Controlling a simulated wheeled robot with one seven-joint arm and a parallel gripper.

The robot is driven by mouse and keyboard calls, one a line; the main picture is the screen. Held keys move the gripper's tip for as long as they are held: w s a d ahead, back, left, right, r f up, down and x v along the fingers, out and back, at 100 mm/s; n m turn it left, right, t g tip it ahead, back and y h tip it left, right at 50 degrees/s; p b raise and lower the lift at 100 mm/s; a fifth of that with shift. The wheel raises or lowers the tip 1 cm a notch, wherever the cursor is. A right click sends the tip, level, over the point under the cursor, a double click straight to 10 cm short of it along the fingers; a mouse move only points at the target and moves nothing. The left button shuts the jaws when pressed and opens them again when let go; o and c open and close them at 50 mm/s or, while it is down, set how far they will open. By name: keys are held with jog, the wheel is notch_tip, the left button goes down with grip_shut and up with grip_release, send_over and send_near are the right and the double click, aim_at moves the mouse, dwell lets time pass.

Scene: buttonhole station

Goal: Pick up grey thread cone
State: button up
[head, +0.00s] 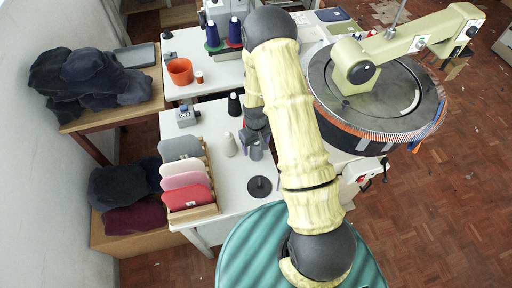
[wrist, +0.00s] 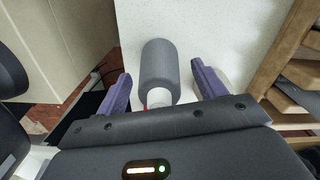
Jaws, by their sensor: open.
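The grey thread cone (wrist: 168,62) is in the middle of the wrist view, between the two purple fingers of my gripper (wrist: 161,72). The fingers are open, one on each side, with a visible gap on both sides of the cone. In the head view the grey cone (head: 256,153) is on the white table, just below my gripper (head: 254,138), which partly covers it. The head view does not show the fingertips clearly.
A white cone (head: 229,146) stands just left of the grey one, and a black cone (head: 234,105) stands behind. A dark round-based spindle (head: 259,186) is in front. A wooden rack (head: 194,213) with grey, pink and red pieces is at left.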

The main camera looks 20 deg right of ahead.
jog(key=shift+f, duration=0.5)
jog(key=c, duration=1.1)
